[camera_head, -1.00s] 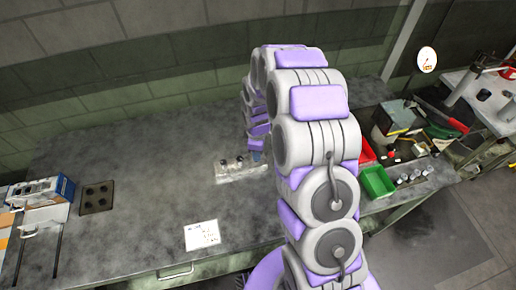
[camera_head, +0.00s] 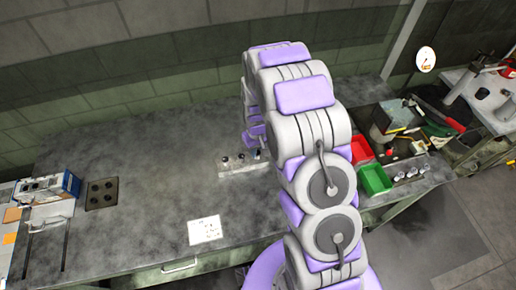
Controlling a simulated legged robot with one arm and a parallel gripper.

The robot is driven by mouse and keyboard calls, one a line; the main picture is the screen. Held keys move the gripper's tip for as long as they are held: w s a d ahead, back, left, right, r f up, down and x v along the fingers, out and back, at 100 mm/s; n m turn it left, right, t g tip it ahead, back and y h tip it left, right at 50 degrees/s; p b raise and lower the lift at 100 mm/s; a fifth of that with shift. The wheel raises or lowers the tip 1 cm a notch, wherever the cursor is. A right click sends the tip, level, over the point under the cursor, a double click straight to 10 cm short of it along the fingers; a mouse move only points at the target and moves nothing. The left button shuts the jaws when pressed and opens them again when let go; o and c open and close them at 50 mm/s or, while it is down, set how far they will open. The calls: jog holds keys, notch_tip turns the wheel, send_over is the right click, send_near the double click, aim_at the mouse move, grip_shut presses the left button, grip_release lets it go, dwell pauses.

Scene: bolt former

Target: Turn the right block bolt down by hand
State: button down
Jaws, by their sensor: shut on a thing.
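A pale metal block (camera_head: 232,171) lies on the grey bench. Dark-headed bolts stand in a row along it: a left bolt (camera_head: 224,159), a middle bolt (camera_head: 241,157) and the right block bolt (camera_head: 257,155). My gripper (camera_head: 258,149) is at the right end of the block, directly over the right bolt, and is shut on it. The fingers are small and partly hidden by my arm, so their exact grip and the bolt's thread do not show. The bolt looks upright. The block's right end is partly covered by my arm.
A white printed sheet (camera_head: 205,230) lies in front of the block. A dark plate with holes (camera_head: 101,193) and a blue-white box (camera_head: 50,187) are at left. Red (camera_head: 361,150) and green (camera_head: 376,179) bins stand right of my arm. The bench left of the block is clear.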

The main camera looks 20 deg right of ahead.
jog(key=m, duration=0.3)
jog(key=m+p, duration=0.1)
jog(key=m, duration=0.1)
jog(key=shift+w+a+r+m, duration=0.1)
jog(key=shift+w+r+m, duration=0.05)
jog(key=shift+w+m, duration=0.15)
jog(key=m+p, duration=0.1)
jog(key=m, duration=0.3)
jog(key=shift+m, duration=0.3)
jog(key=shift+a, duration=0.1)
jog(key=c, duration=0.9)
grip_release()
jog(key=shift+s, duration=0.1)
notch_tip(320, 180, up, 17)
jog(key=shift+r+p, duration=0.1)
jog(key=shift+p, duration=0.45)
